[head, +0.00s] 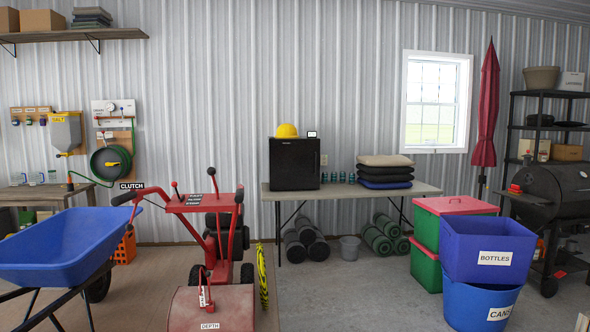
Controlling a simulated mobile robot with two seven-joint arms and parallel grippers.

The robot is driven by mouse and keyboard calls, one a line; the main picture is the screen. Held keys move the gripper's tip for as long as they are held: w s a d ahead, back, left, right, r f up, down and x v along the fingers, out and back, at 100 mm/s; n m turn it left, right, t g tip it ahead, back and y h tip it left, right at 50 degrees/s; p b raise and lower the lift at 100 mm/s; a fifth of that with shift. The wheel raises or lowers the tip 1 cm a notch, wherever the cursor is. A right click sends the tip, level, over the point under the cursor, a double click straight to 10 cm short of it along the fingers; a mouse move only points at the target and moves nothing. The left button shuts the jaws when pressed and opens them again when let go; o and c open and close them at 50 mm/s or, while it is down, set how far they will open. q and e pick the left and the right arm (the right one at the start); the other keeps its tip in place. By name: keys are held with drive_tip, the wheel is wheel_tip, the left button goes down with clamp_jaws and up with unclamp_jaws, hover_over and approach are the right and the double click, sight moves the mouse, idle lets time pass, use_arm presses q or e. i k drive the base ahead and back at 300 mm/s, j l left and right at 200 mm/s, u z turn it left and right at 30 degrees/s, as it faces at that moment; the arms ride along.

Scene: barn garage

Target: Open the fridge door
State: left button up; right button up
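A small black fridge (294,164) stands on a grey folding table (345,192) against the back wall, some way off. Its dark front faces me and looks shut. A yellow hard hat (287,130) and a small white device (311,134) sit on top of it. Neither of my grippers shows in the head view.
A red tiller (205,205) and a blue wheelbarrow (66,246) stand at the left front. Purple (487,249) and blue bins (481,303) and lidded red and green boxes (425,262) stand at the right. Concrete floor (355,295) before the table is clear.

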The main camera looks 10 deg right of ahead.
sight(294, 163)
drive_tip(key=i+l+z, duration=0.4)
drive_tip(key=i, duration=0.3)
drive_tip(key=i+z, duration=0.4)
drive_tip(key=i, duration=5)
drive_tip(key=i+u, duration=0.2)
drive_tip(key=i, duration=0.3)
drive_tip(key=i+l+u, duration=0.25)
drive_tip(key=i, duration=0.25)
